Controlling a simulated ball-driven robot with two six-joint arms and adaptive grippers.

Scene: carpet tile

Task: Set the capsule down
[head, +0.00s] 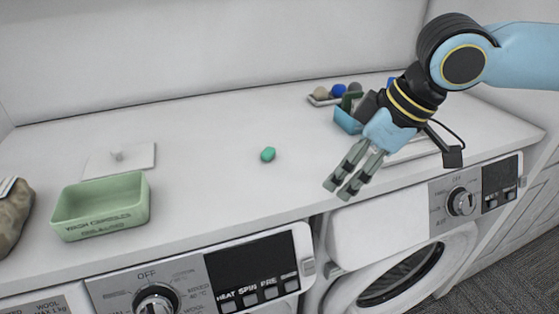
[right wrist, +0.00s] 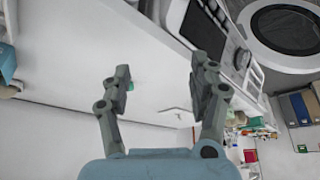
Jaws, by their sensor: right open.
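The green capsule (head: 268,154) lies on the white worktop (head: 215,185), near the middle of the head view. A small bit of green (right wrist: 130,86), probably the capsule, shows beside a finger in the right wrist view. My right gripper (head: 337,191) is open and empty, to the right of the capsule and apart from it, near the worktop's front edge. Its two spread fingers also show in the right wrist view (right wrist: 160,75). A pale green box (head: 103,226) with lettering on its front stands at the left. My left gripper is not in view.
A white lid with a knob (head: 133,163) lies behind the box. A brown sack (head: 12,222) stands at far left. A small tray with balls (head: 322,100) and a blue container (head: 346,121) are at the back right. Washing machines stand below the front edge. Worktop around the capsule is clear.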

